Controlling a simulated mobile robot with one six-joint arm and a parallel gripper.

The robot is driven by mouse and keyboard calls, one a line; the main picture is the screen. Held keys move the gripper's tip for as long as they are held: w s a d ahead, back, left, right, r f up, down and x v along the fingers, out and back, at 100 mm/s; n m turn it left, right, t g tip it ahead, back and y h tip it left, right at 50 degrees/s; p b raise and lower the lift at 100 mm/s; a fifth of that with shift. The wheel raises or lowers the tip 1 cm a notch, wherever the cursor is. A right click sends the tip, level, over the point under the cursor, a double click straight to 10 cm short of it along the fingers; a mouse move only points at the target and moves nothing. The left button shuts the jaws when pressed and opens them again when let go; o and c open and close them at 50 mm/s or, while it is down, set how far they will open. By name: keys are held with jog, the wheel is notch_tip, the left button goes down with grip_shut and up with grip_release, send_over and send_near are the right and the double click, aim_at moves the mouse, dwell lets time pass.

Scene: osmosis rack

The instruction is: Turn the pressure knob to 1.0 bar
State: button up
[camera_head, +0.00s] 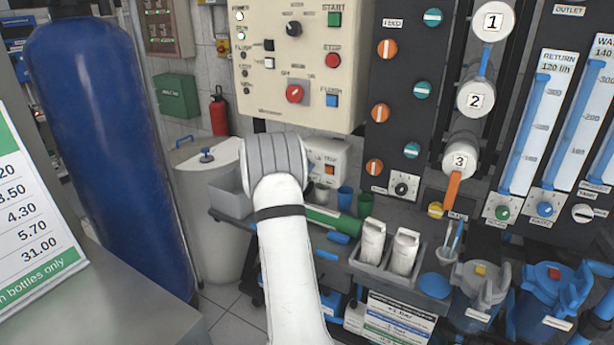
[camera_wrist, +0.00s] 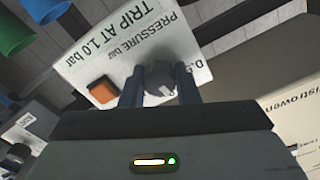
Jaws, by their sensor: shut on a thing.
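The pressure knob (camera_wrist: 158,76) is a dark grey round knob on a white box (camera_wrist: 122,58) labelled "PRESSURE bar" and "TRIP AT 1.0 bar". In the wrist view my gripper (camera_wrist: 160,90) has one dark finger on each side of the knob and is shut on it. A light pointer mark shows on the knob's near side, but the value it points at cannot be read. Part of the scale, "0." and a cut-off digit, shows right of the knob. In the head view the box (camera_head: 327,157) is partly behind my white arm, which hides the gripper and knob.
An orange square button (camera_wrist: 102,90) sits beside the knob on the same box. Green and blue cups (camera_wrist: 15,32) stand close by. In the head view a cream control panel (camera_head: 305,100) hangs above, and a tray with white bottles (camera_head: 372,242) stands right of my arm.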

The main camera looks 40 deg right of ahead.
jog(key=shift+w+a+f+m+b, duration=0.25)
jog(key=shift+m+b, duration=0.25)
jog(key=shift+b, duration=0.2)
jog(key=shift+r, duration=0.2)
jog(key=o, duration=0.8)
jog(key=shift+w, duration=0.15)
jog(key=shift+o, duration=0.8)
jog(key=shift+d, duration=0.1)
jog(key=v, duration=0.8)
jog(key=shift+b, duration=0.3)
jog(key=shift+d, duration=0.1)
